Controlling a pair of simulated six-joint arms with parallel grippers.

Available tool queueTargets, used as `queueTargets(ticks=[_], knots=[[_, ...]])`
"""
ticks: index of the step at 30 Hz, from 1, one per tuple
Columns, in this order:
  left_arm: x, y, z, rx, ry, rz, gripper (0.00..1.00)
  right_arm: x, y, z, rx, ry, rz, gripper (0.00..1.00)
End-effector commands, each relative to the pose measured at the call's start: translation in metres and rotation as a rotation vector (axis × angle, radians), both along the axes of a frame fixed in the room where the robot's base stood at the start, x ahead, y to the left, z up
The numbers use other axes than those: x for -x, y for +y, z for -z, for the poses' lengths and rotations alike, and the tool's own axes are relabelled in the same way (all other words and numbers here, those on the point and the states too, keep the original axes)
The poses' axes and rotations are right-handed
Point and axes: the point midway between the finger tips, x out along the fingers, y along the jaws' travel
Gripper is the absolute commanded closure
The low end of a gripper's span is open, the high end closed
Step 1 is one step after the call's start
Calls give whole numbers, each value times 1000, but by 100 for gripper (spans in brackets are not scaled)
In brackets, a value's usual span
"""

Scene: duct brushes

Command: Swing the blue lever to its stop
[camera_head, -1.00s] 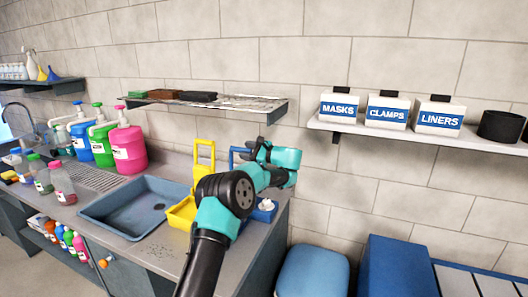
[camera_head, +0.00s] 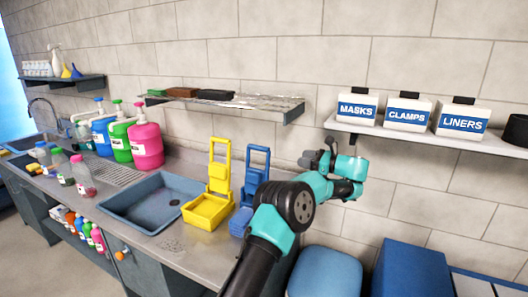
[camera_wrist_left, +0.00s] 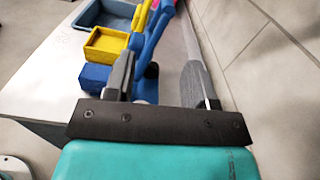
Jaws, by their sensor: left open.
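The blue lever device (camera_head: 256,162) stands upright on the counter beside a similar yellow lever device (camera_head: 219,170). It has a tall blue frame and a blue box-like base (camera_head: 241,222), partly hidden behind my left arm. My left gripper (camera_head: 318,154) is open and empty in the air to the right of the blue frame, near the wall. In the left wrist view, the blue lever device (camera_wrist_left: 156,32) lies beyond and between my fingers (camera_wrist_left: 158,66). I cannot tell whether a finger touches it. My right gripper is in neither view.
A blue sink (camera_head: 150,203) is left of the yellow device. A wire shelf (camera_head: 260,104) hangs above, and a wall shelf with labelled bins (camera_head: 406,115) is at the right. Pump bottles (camera_head: 146,145) stand at the counter's back. Blue containers (camera_head: 412,272) are below right.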

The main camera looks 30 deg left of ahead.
Motion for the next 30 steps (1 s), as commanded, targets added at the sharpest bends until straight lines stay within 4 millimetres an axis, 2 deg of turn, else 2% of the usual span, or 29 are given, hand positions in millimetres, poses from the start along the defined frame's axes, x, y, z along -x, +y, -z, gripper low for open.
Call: queueTargets(ticks=[8, 14, 30], knots=[[0, 3, 0, 0, -2, -1, 49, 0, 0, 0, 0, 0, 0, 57], [1, 16, 0, 1, -3, -2, 49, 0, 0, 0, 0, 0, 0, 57], [8, 103, 0, 0, -4, -3, 49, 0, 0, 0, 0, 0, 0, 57]])
